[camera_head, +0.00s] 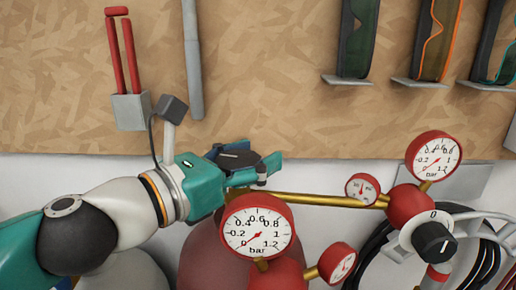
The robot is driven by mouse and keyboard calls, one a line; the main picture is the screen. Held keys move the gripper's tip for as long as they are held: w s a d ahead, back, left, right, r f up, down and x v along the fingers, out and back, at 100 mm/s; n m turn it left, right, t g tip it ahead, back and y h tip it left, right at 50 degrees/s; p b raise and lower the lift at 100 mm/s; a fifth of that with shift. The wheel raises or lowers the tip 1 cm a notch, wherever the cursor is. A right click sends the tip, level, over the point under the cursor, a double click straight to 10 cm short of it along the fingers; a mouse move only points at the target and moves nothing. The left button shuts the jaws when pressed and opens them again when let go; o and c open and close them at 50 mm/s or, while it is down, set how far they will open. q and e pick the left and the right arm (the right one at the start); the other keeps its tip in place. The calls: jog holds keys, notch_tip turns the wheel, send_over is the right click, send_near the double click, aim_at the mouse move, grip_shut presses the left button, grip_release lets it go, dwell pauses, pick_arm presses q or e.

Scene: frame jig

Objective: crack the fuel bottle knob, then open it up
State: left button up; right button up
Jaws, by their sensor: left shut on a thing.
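The fuel bottle (198,256) is a dull red cylinder standing low in the middle, partly behind a gauge. My left gripper (256,168) is over the top of this bottle, with its teal fingers closed at the height of the knob. The fuel bottle knob is mostly hidden by the fingers, so its turn angle cannot be read. A large round pressure gauge (258,227) on a red regulator sits in front of the bottle, with its needle low. My right gripper is not in view.
A brass pipe (320,199) runs right from near the gripper to a second red regulator with a gauge (433,160) and a black dial (434,240). Dark hoses coil behind it. A red-handled tool (123,60) and goggles (437,35) hang on the board.

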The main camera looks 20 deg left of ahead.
pick_arm(q)
jog(key=shift+w+a+n+t+y, duration=0.15)
jog(key=shift+n+t+y, duration=0.3)
jog(key=shift+n+y, duration=0.6)
jog(key=shift+s+a+n+t+y, duration=0.15)
jog(key=shift+n+t+y, duration=0.4)
jog(key=shift+y, duration=0.9)
jog(key=shift+w+a, duration=0.1)
jog(key=o, duration=1.1)
notch_tip(320, 180, up, 10)
jog(key=shift+f, duration=0.1)
